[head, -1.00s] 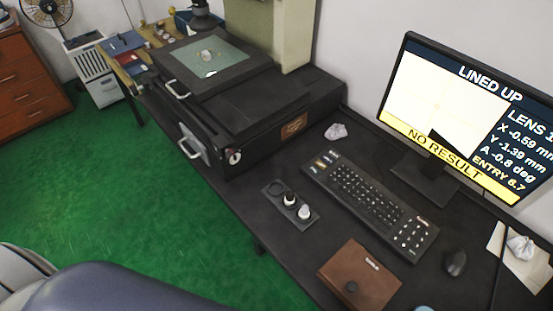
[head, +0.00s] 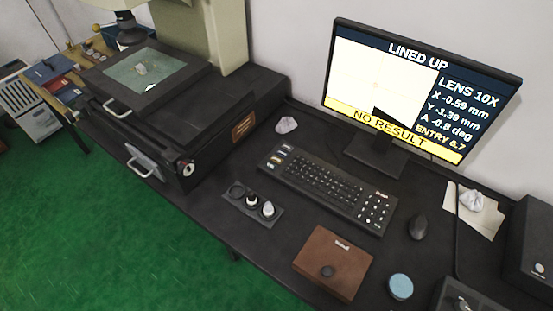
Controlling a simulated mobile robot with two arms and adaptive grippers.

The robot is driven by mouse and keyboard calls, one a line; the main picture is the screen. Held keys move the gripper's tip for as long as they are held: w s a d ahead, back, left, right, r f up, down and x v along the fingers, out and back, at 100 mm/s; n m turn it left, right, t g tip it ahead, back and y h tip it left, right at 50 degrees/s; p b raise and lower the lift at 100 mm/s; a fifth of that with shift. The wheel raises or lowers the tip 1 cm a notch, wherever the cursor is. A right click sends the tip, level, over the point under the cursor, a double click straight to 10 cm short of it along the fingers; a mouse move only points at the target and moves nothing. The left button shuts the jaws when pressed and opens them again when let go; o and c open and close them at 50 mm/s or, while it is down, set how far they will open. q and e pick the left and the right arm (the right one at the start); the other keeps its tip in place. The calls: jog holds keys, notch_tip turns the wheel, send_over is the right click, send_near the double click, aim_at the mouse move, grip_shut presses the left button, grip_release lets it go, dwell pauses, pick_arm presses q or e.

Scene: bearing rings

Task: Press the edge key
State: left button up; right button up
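The black keyboard (head: 327,186) lies on the dark desk in front of the monitor. A small group of larger keys with pale, blue and yellowish markings (head: 280,157) sits at its left end; their labels are too small to read, so I cannot tell which is the edge key. The monitor (head: 420,85) reads "LINED UP", "LENS 10X", X -0.59 mm, Y -1.39 mm, A -0.8 deg, "ENTRY 6.7", with "NO RESULT" on a yellow bar. Neither of my grippers is in view.
The measuring machine's stage glass (head: 146,75) carries a small pale part. A panel with round knobs (head: 252,203) lies left of the keyboard.

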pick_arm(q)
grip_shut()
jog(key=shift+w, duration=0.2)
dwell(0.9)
